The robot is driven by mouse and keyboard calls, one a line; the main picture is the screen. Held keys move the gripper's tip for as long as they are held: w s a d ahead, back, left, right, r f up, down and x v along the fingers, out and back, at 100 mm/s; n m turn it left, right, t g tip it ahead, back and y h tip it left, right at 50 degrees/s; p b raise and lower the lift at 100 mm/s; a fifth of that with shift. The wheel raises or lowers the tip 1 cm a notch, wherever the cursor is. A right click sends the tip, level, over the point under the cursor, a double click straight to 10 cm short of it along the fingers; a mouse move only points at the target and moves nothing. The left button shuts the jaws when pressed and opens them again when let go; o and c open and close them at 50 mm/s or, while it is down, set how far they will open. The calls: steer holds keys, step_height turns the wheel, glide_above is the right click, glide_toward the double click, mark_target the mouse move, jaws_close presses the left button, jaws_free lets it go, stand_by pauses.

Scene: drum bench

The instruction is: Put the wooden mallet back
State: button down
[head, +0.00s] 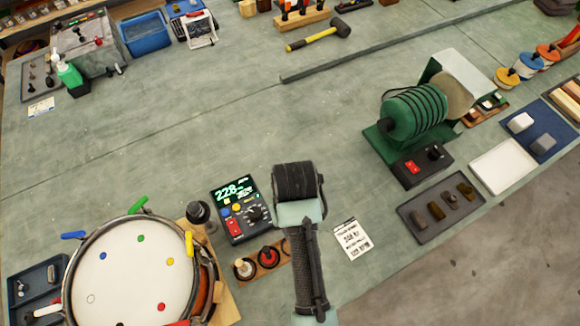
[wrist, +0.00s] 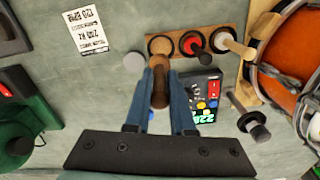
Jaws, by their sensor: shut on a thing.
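My gripper (wrist: 161,74) is shut on a brown wooden piece, which I take to be the wooden mallet (wrist: 159,92). It is seen nearly end-on between the blue fingers in the wrist view. The mallet rack (wrist: 209,30) is a wooden strip with three round places in a row. One place holds a red-headed mallet (wrist: 194,41) and another a pale one (wrist: 232,44). The remaining place lies just beyond my fingertips and shows a tan centre. I cannot tell whether the mallet touches it. In the head view my arm covers the mallet and part of the rack (head: 256,262).
A meter reading 228 (head: 240,214) stands beside the rack. A drum (head: 135,270) with coloured tuning keys is at the left, a dark knobbed post (head: 198,212) near it. A card (head: 352,237) and a green coil machine (head: 412,115) are right. The bench middle is clear.

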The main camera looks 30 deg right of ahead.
steer(key=f, duration=0.3)
steer(key=shift+s+a+f, duration=0.2)
steer(key=shift+s+f, duration=0.1)
steer(key=shift+w+f+p, duration=0.1)
steer(key=shift+f+p, duration=0.2)
steer(key=shift+f, duration=1.9)
steer(key=shift+f, duration=0.2)
steer(key=c, duration=0.8)
jaws_free()
steer(key=shift+o, duration=0.2)
steer(key=shift+r, duration=0.2)
step_height(320, 180, up, 12)
steer(key=shift+r+b, duration=0.1)
steer(key=shift+b, duration=0.25)
steer(key=shift+w, duration=0.15)
